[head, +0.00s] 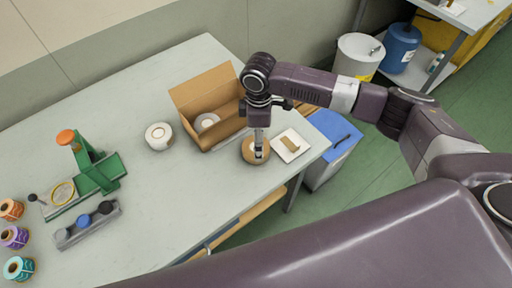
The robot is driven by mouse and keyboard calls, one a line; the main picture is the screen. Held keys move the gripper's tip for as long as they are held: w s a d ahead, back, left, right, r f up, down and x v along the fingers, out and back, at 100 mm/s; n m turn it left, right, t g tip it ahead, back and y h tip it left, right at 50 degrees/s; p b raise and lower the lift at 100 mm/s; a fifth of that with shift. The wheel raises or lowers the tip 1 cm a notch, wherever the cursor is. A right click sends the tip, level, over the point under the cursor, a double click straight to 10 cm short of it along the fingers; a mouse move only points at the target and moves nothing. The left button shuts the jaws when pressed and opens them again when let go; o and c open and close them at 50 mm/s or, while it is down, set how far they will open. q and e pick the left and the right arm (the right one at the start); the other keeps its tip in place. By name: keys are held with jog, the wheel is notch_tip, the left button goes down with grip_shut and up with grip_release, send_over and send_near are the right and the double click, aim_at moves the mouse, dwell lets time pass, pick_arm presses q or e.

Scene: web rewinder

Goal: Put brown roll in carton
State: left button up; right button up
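The brown roll (248,155) lies on the table near its right end, just in front of the open carton (207,108). My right gripper (259,152) points down at the roll, its fingertips at the roll's middle and partly covering it. The view is too small to tell whether the fingers are closed on it. The cardboard carton has its flaps raised and a white roll (207,122) inside. My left gripper is not in view.
Another white roll (159,136) stands left of the carton. A white dish (290,145) with a small brown piece lies right of the brown roll. A green tape device (92,165), a grey holder (88,224) and several coloured rolls (15,237) occupy the left. The table's front middle is clear.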

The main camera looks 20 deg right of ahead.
jog(key=shift+s+a+f+p, duration=0.15)
jog(key=shift+f+p, duration=0.4)
jog(key=shift+f, duration=1.75)
jog(key=c, duration=1.5)
jog(key=shift+r, duration=0.15)
